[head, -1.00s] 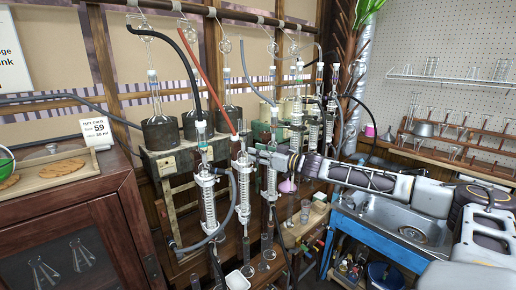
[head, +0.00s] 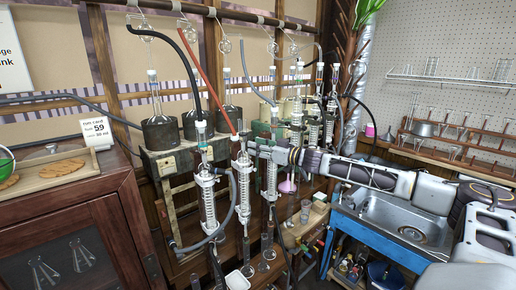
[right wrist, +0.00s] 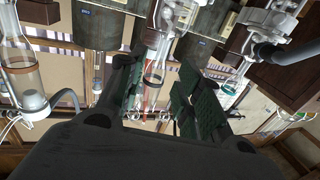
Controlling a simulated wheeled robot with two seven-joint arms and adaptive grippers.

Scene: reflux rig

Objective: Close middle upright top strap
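The middle glass condenser (head: 243,185) stands upright in the rig, with a red hose (head: 205,80) running down to its top. My right gripper (head: 254,149) comes in from the right at the top of this condenser. In the right wrist view, the two dark fingers of my right gripper (right wrist: 160,95) are apart, with a clear glass column (right wrist: 156,62) seen between and beyond them. I cannot tell whether they touch it. The top strap cannot be made out; it is small or hidden by the gripper. My left gripper is not in view.
Another condenser (head: 208,200) with a black hose stands close on the left, and one (head: 270,180) close on the right. A sink (head: 400,215) is at right, a wooden cabinet (head: 70,225) at left.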

